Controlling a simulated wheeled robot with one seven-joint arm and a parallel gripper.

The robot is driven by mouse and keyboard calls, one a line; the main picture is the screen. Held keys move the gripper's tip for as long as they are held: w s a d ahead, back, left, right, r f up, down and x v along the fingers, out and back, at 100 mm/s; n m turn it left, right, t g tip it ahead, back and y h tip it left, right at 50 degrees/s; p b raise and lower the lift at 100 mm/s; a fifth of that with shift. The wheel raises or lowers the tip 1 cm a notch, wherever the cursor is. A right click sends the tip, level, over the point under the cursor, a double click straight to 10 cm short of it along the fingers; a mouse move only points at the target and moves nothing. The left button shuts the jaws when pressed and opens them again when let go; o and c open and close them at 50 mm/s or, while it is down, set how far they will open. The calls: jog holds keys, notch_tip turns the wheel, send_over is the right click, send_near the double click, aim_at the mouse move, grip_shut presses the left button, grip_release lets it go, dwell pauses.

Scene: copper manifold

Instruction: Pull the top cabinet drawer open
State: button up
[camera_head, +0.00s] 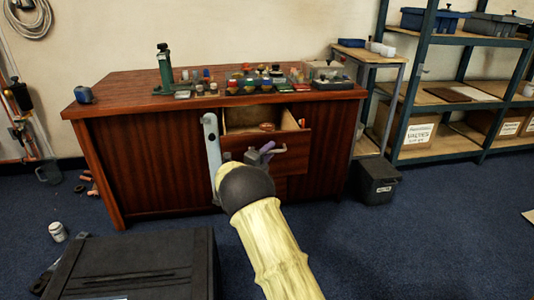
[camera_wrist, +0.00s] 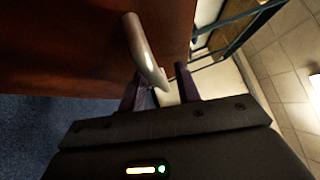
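The top cabinet drawer (camera_head: 297,150) stands partly pulled out of the wooden cabinet (camera_head: 150,165), and its light wooden inside shows with something reddish in it. The metal drawer handle (camera_wrist: 145,50) is a curved bar on the drawer front. My gripper (camera_wrist: 160,92) is at the handle, with one dark purple finger on either side of the handle's near end. Gaps show between the fingers and the bar, so the fingers look apart; contact is not clear. In the head view my gripper (camera_head: 262,153) is in front of the drawer, partly hidden by my wrist.
Jars, small boxes and a green tool (camera_head: 165,70) stand on the cabinet top. A black case (camera_head: 135,265) lies on the floor in front at left. A dark bin (camera_head: 377,182) stands right of the cabinet, near shelves (camera_head: 440,97).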

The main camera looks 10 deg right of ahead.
jog(key=shift+s+d, duration=0.15)
jog(key=shift+d, duration=0.05)
jog(key=p+v, duration=0.5)
jog(key=v, duration=1.2)
jog(key=shift+a+p, duration=0.15)
jog(key=shift+p, duration=0.2)
jog(key=shift+s, duration=0.15)
